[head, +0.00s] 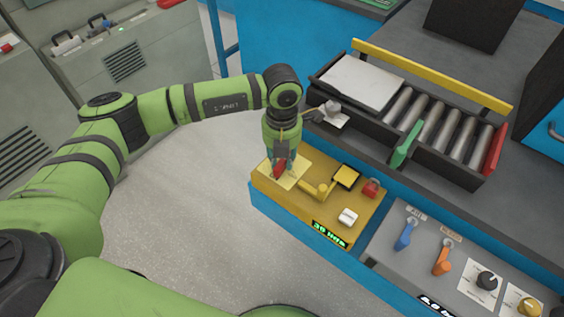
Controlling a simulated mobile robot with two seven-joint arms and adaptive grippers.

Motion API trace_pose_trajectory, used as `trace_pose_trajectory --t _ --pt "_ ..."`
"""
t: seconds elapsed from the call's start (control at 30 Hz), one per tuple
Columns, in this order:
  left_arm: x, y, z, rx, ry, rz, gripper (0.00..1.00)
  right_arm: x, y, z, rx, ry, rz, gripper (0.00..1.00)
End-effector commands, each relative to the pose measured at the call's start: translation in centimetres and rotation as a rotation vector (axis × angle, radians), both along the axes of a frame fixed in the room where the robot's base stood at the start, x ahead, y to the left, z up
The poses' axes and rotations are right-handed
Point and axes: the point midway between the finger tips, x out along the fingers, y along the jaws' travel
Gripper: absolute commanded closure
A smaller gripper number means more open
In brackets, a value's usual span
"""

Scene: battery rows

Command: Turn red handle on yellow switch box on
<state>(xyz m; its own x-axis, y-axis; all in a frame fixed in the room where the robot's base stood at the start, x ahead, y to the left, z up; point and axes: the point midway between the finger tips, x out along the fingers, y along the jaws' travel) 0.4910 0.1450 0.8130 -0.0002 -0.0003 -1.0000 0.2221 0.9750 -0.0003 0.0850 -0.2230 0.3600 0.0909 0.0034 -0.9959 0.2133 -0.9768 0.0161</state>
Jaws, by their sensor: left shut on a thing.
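The yellow switch box (290,205) sits on the near left edge of the blue-edged bench, with a green lit display (329,234) on its front. The red handle (280,167) stands on a pale plate at the box's left end. My left gripper (279,169) points down over that plate, shut on the red handle, and hides part of it. The handle's exact angle is hard to tell. My right gripper is not in view.
A yellow lever (319,188), a red button (371,188) and a white switch (348,216) share the box. A roller conveyor (432,120) lies behind it. A grey panel with a blue handle (405,234) and an orange handle (443,258) is to the right.

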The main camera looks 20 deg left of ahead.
Motion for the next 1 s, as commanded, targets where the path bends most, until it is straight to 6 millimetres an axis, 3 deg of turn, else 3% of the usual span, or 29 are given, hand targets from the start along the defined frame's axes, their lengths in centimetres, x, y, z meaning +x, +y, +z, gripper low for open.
trace_pose_trajectory --t 0.3,0.83,0.87,0.9,1.0 --pt "0.02 0.03 -0.12 0.0 0.002 -0.119 1.0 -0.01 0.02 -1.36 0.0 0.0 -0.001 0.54" --pt "0.02 0.04 0.01 0.0 0.002 -0.144 1.0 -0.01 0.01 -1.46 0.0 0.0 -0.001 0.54" --pt "0.03 0.03 0.01 0.0 0.002 -0.143 0.69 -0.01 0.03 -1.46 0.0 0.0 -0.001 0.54" --pt "0.03 0.03 0.01 0.0 0.002 -0.143 0.53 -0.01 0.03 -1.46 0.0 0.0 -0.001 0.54" --pt "0.04 0.03 0.0 0.0 0.002 -0.142 0.48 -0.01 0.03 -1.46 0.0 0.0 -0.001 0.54"
